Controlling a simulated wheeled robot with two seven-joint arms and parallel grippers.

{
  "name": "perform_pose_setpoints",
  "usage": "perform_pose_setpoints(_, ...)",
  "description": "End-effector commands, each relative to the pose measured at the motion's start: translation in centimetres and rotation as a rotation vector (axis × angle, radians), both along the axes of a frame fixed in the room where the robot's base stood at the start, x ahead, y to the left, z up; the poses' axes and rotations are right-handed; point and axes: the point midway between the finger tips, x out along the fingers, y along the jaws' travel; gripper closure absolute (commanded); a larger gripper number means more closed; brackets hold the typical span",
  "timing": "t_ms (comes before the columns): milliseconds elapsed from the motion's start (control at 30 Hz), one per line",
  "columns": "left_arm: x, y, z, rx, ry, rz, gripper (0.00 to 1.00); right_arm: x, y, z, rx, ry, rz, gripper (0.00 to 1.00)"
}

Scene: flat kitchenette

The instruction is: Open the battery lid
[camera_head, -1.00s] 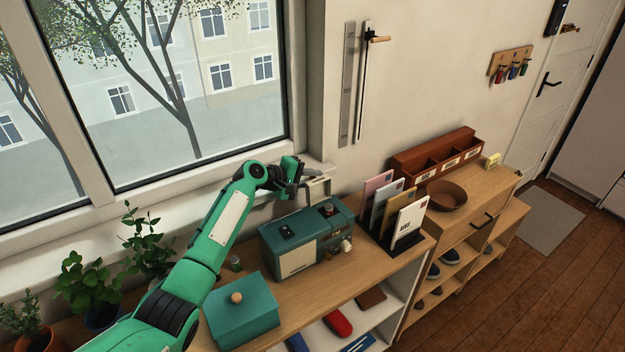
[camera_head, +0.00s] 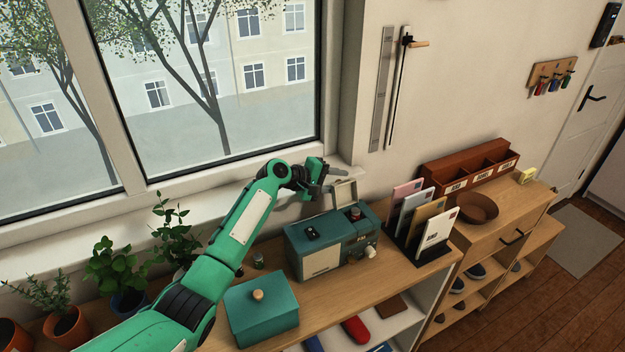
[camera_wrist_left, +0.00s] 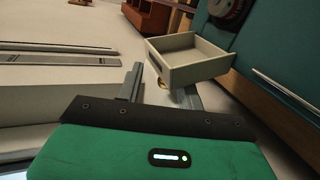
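The teal radio (camera_head: 322,250) stands on the wooden shelf top, below the window sill. The cream battery lid (camera_head: 344,192) stands up behind the radio's top edge, raised away from the body. In the left wrist view the lid (camera_wrist_left: 188,62) is a shallow, hollow tray shape beside the teal radio body (camera_wrist_left: 275,50). My left gripper (camera_head: 320,180) is just left of the lid, above the radio's back. Its two fingers (camera_wrist_left: 161,88) are apart with nothing between them, near the lid's side; contact cannot be made out. My right gripper is not in view.
A letter rack (camera_head: 425,250) stands right of the radio, a teal box with a knob (camera_head: 262,312) at front left. Potted plants (camera_head: 115,270) line the left. The window sill and wall are close behind the gripper.

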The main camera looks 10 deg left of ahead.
Motion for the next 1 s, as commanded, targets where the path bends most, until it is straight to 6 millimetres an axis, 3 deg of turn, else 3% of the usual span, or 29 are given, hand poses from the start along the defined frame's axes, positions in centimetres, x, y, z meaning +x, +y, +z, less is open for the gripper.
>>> perform_pose_setpoints(533,-5.3,8.0,3.7,0.003,-0.002,0.002,0.63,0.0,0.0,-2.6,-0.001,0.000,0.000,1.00)
perform_pose_setpoints(700,-6.2,9.2,4.4,0.002,-0.001,0.000,0.63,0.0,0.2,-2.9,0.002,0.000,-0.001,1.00)
perform_pose_setpoints(1000,-6.3,9.4,4.6,0.001,0.000,0.001,0.63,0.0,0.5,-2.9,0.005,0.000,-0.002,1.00)
